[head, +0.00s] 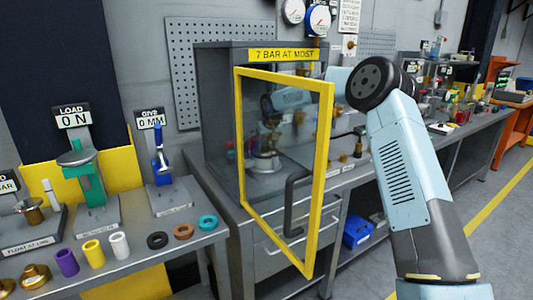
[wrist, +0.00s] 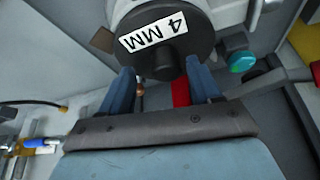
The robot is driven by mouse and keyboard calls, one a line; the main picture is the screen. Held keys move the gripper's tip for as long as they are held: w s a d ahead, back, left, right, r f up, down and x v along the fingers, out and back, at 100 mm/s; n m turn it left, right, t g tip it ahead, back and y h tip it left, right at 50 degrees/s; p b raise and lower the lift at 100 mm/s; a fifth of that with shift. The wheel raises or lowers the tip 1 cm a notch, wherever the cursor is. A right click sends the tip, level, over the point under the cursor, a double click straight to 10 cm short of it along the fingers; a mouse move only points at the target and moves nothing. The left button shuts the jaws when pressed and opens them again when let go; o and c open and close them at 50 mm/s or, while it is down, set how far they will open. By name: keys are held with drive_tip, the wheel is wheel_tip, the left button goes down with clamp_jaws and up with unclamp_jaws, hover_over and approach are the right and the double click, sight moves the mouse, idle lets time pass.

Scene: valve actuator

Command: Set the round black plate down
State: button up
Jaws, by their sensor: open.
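The round black plate (wrist: 160,42), with a white "4 MM" label, is at the top of the wrist view. My gripper (wrist: 163,84) is open. Its two blue fingers stand apart on either side of the plate's small round dark boss, with a gap visible between them. A pale round body shows behind the plate; what bears the plate is hidden. In the head view my arm reaches behind the yellow-framed glass door of the cabinet, and I cannot clearly make out the gripper or plate through the glass. A silver domed piece (head: 266,162) stands inside the cabinet.
The glass door (head: 320,190) stands open, swung toward me. The cabinet (head: 220,110) bears a "7 BAR AT MOST" sign. Left bench holds several coloured rings and gauge stands. In the wrist view a green button (wrist: 242,61) and a red part (wrist: 180,92) are close by.

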drive_tip(key=shift+s+a, duration=0.1)
drive_tip(key=shift+a, duration=0.2)
drive_tip(key=shift+c, duration=0.8)
clamp_jaws()
